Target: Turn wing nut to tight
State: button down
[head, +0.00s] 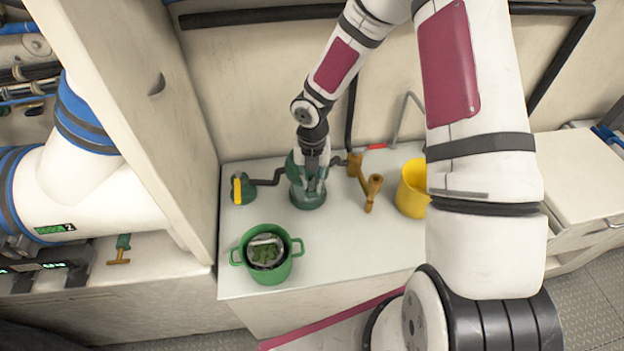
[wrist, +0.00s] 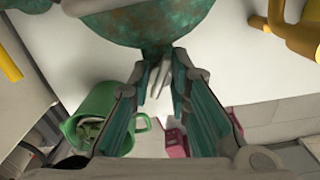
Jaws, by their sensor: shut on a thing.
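A green, corroded-looking fitting (head: 307,197) stands on the white counter, and its rounded body (wrist: 140,25) fills the top of the wrist view. Pale grey wing-like pieces (wrist: 157,76), which look like the wing nut, show against the fitting between my fingers. My gripper (head: 313,172) reaches down onto the fitting in the head view. In the wrist view my gripper (wrist: 158,70) has its fingertips on either side of the grey pieces, shut on them. The fingers and wrist hide much of the nut in the head view, so its angle is unclear.
A green two-handled pot (head: 284,268) with green matter inside stands at the counter's front left. A yellow-handled valve (head: 240,190) is left of the fitting. A brass-coloured valve (head: 373,190) and yellow bucket (head: 411,190) are right. The front middle counter (head: 345,255) is clear.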

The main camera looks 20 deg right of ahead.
aim_at(312, 181)
jog(key=c, duration=1.5)
grip_release()
notch_tip(312, 181, up, 12)
jog(key=shift+r, duration=0.1)
